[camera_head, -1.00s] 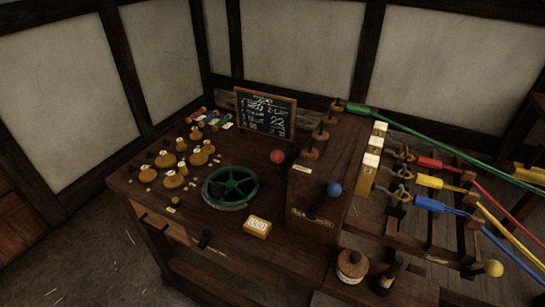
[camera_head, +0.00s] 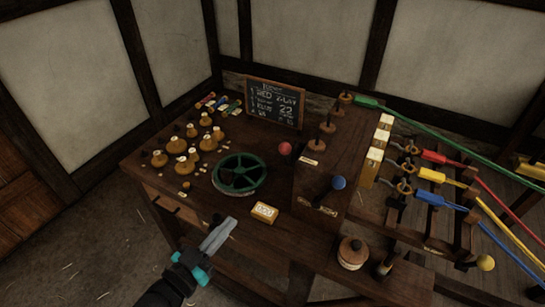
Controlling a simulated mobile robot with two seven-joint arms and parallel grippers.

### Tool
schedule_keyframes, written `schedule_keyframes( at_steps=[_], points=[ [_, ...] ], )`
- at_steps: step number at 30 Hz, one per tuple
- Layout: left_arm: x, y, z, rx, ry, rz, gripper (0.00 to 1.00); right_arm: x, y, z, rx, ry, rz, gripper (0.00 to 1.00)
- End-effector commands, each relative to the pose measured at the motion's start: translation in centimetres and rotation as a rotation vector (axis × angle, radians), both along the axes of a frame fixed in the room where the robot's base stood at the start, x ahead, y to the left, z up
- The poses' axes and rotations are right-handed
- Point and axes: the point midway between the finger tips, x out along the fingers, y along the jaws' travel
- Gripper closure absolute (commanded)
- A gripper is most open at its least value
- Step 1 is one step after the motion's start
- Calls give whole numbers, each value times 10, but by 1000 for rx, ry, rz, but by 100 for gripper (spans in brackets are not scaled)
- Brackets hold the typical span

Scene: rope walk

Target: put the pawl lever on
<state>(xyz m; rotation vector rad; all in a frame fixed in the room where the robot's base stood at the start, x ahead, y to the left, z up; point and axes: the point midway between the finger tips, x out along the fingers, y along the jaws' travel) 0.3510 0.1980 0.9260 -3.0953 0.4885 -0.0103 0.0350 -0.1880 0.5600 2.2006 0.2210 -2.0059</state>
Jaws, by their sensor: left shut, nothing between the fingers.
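Two levers show on the dark wooden machine, one with a red knob (camera_head: 285,148) and one with a blue knob (camera_head: 339,182). Each has a small label plate close by, but the writing is too small to read, so I cannot tell which is the pawl lever. A third lever with a yellow knob (camera_head: 486,263) stands at the far right. My left gripper (camera_head: 230,221) is shut and empty, in front of the bench's front edge, below the green handwheel (camera_head: 240,174) in the picture and apart from all the levers. My right gripper is out of view.
Several wooden bobbins (camera_head: 177,145) stand at the bench's left. A yellow block (camera_head: 264,212) lies near the front edge. A chalkboard (camera_head: 274,102) stands at the back. Red, yellow, green and blue ropes run off right. A round wooden pot (camera_head: 352,252) stands front right.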

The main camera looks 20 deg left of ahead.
Motion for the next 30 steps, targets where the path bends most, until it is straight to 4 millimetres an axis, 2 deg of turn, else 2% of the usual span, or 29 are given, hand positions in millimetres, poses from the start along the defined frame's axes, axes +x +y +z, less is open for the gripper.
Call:
schedule_keyframes(
  at_steps=[1,3,6,9,22,26,30],
  points=[
    [0,-4,23,-9,-49,-27,100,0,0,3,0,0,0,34],
    [0,-10,46,-22,-103,-61,100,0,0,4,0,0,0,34],
    [-2,-15,69,-35,-156,-95,100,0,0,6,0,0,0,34],
    [-3,-18,79,-40,-180,-113,100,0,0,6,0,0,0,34],
    [-1,-20,82,-41,-187,-117,100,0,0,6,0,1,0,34],
    [9,-24,85,-43,-189,-117,100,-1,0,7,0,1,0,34],
    [29,-33,89,-43,-190,-117,100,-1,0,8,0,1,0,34]
  ],
)
